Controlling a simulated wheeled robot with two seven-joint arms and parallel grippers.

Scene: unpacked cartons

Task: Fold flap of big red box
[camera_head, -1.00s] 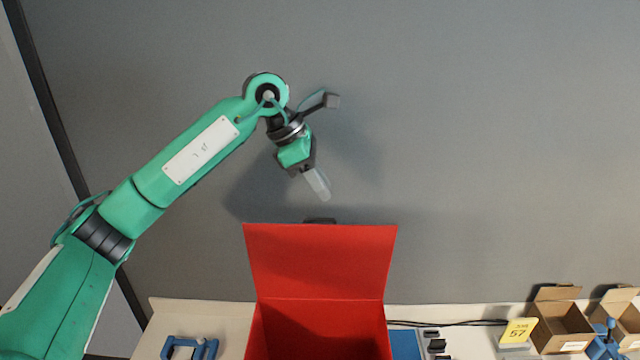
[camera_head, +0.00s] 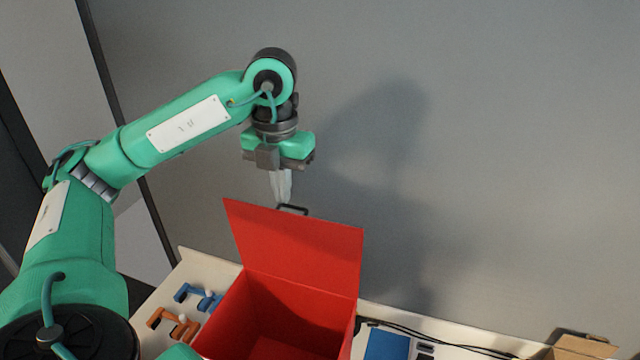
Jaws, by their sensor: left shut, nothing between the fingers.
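The big red box (camera_head: 279,306) stands open on the table at the lower middle of the head view. Its back flap (camera_head: 296,244) stands up from the far edge, leaning slightly back. A dark handle shows just behind the flap's top edge. My left gripper (camera_head: 281,198) points down above and behind the flap's top edge, left of its middle. Its pale fingers are together with nothing between them. The fingertips are close to the handle and the flap edge; I cannot tell if they touch. My right gripper is not in view.
Blue clamp (camera_head: 197,296) and orange clamp (camera_head: 174,325) lie on the white table (camera_head: 214,268) left of the box. A blue flat item (camera_head: 388,343) and black cables (camera_head: 440,342) lie to the right. A cardboard box (camera_head: 580,348) is at the far right. A grey wall stands behind.

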